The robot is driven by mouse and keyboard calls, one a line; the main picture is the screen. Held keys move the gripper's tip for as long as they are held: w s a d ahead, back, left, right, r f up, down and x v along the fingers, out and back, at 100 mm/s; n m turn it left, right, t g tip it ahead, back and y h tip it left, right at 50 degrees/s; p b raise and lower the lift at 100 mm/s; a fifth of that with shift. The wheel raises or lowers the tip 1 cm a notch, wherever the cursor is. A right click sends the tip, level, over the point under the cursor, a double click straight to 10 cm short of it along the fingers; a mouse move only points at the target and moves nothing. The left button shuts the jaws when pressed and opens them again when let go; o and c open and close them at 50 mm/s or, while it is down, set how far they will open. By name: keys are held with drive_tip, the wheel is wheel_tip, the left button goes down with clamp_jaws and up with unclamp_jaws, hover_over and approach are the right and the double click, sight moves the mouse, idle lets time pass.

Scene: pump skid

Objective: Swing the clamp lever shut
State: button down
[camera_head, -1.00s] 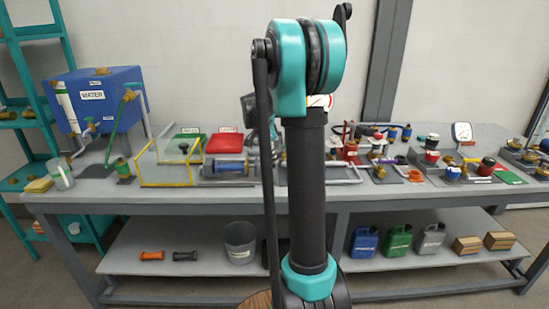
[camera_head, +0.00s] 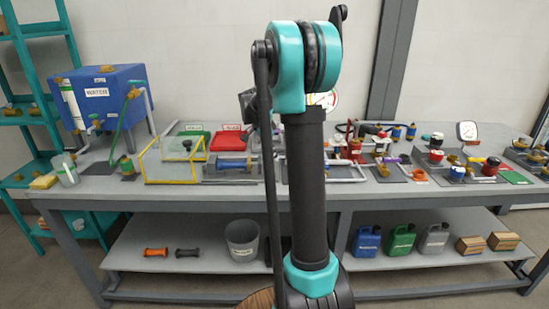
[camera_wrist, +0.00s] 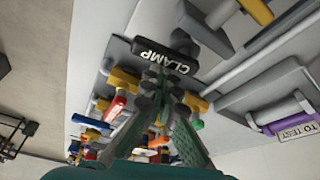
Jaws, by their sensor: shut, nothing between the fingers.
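In the wrist view a black label reading CLAMP (camera_wrist: 160,56) lies near the top centre, on the grey skid. A dark bar (camera_wrist: 205,30), possibly the clamp lever, slants to its right beside yellow parts. I cannot tell for sure which piece is the lever or how far it is swung. I cannot tell whether the tips touch anything. In the head view my arm covers the middle of the bench, hiding my gripper and the clamp.
The bench (camera_head: 420,202) carries a blue water tank (camera_head: 100,97), a yellow-framed clear box (camera_head: 172,162), a red tray (camera_head: 230,140) and a gauge (camera_head: 467,131).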

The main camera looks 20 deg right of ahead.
drive_tip(key=shift+w, duration=0.2)
drive_tip(key=shift+s+d, duration=0.1)
drive_tip(key=shift+d, duration=0.2)
drive_tip(key=d, duration=0.2)
drive_tip(key=s+d, duration=0.1)
drive_tip(key=shift+r, duration=0.4)
drive_tip(key=v, duration=0.9)
drive_tip(key=shift+w, duration=0.55)
drive_tip(key=shift+a, duration=0.1)
drive_tip(key=s+a+f+n+t+y, duration=0.1)
drive_tip(key=s+a+f+n, duration=0.3)
drive_tip(key=s, duration=0.6)
drive_tip(key=s+a+f+n+t+y, duration=0.1)
drive_tip(key=s+a+f+n, duration=0.2)
drive_tip(key=s+f+n, duration=0.4)
drive_tip(key=s+a+f+n+t+y, duration=0.1)
drive_tip(key=s+a+f+n, duration=0.3)
drive_tip(key=s+f, duration=0.5)
drive_tip(key=s+n+t, duration=0.1)
drive_tip(key=s+n, duration=0.1)
drive_tip(key=s, duration=0.2)
drive_tip(key=shift+s+a+f+n+y, duration=0.3)
drive_tip(key=shift+s+a+y, duration=0.1)
